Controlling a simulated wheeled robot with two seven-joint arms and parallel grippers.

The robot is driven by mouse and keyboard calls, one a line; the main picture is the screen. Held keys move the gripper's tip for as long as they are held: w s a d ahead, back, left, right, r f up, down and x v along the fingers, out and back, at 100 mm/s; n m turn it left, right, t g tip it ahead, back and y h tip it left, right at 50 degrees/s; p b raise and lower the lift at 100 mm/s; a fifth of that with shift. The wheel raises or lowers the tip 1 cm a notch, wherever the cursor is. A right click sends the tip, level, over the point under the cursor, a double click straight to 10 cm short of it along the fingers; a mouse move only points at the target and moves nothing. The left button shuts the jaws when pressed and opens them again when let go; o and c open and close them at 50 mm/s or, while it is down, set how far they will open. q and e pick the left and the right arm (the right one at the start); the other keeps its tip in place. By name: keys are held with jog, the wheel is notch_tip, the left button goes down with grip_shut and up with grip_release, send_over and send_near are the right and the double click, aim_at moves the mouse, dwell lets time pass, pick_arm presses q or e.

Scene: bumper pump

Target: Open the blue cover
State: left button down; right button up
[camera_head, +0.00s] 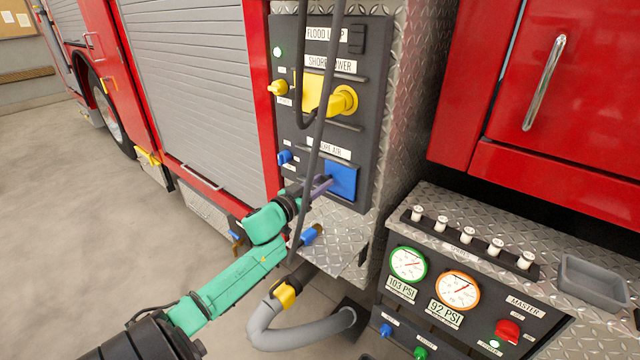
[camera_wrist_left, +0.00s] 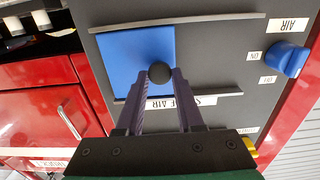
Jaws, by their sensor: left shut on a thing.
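The blue cover (camera_head: 343,182) is a square plate low on the dark panel, below the shore air label. It also shows in the left wrist view (camera_wrist_left: 125,58), lying between two rails. A round black knob (camera_wrist_left: 159,72) stands at its edge. My left gripper (camera_head: 325,184) reaches the cover from the lower left. In the left wrist view its purple fingers (camera_wrist_left: 160,82) are shut on the knob. In the head view the fingers hide the knob. The panel opening is covered by the blue plate as far as I can see. My right gripper is not in view.
A blue switch (camera_head: 285,157) sits left of the cover, and a yellow plug (camera_head: 344,100) above it. Dark cables (camera_head: 312,150) hang in front of the panel. A gauge console (camera_head: 455,290) stands at lower right. A grey hose (camera_head: 300,330) lies below.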

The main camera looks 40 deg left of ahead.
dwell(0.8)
pick_arm(q)
jog(key=a, duration=1)
jog(key=shift+a, duration=0.15)
jog(key=c, duration=0.6)
grip_release()
jog(key=shift+s, duration=0.1)
jog(key=shift+o, duration=0.2)
jog(key=s+p, duration=0.1)
jog(key=s, duration=1.3)
jog(key=shift+s, duration=0.3)
